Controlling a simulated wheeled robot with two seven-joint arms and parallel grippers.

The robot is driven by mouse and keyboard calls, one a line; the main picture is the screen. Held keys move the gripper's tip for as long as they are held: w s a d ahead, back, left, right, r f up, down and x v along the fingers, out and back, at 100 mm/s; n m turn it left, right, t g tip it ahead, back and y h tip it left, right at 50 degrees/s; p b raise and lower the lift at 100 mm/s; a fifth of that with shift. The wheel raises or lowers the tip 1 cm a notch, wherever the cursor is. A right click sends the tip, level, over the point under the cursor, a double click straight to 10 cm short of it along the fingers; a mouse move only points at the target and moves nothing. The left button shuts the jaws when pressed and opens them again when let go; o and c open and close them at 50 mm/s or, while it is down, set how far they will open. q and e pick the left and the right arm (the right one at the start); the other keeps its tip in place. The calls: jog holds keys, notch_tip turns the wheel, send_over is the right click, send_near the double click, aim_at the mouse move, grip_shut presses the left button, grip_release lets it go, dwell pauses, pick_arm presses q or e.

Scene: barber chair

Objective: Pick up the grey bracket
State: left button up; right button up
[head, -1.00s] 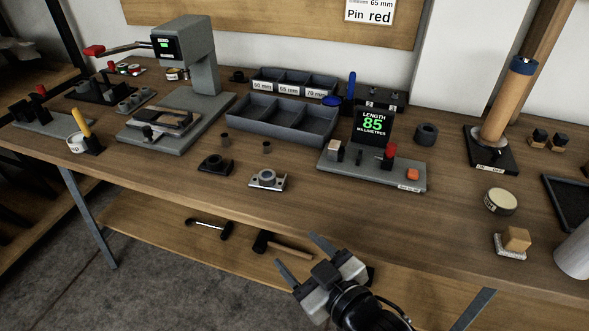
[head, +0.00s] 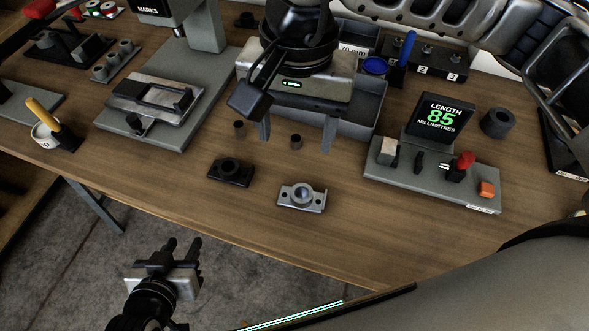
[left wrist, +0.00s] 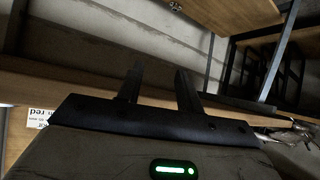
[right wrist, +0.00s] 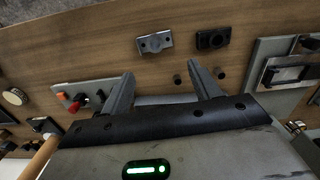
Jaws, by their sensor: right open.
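The grey bracket (head: 302,197), a light metal plate with a round raised hub, lies flat on the workbench (head: 330,240). It also shows in the right wrist view (right wrist: 155,43). My right gripper (head: 296,137) is open and empty, pointing down over the bench behind the bracket, apart from it. Its spread fingers also show in the right wrist view (right wrist: 163,85). My left gripper (head: 183,242) hangs in front of the bench edge, far from the bracket. Its fingers stand apart with nothing between them in the left wrist view (left wrist: 160,85).
A black bracket (head: 231,172) lies left of the grey one. Two small dark cylinders (head: 296,142) stand behind them. The length gauge (head: 430,175) stands to the right, the marking press base (head: 150,110) to the left. Bench in front of the brackets is clear.

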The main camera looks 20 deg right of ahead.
send_near(302, 199)
jog(key=shift+w+a+f+p, duration=0.3)
jog(key=shift+a+f+p, duration=0.05)
jog(key=shift+f+p, duration=0.1)
jog(key=f, duration=0.2)
jog(key=s+f+p, duration=0.1)
jog(key=f, duration=0.1)
jog(key=shift+d+f, duration=0.2)
jog(key=shift+f, duration=0.2)
jog(key=shift+w+f, duration=0.1)
jog(key=shift+f, duration=0.25)
jog(key=shift+r, duration=0.1)
jog(key=c, duration=1.2)
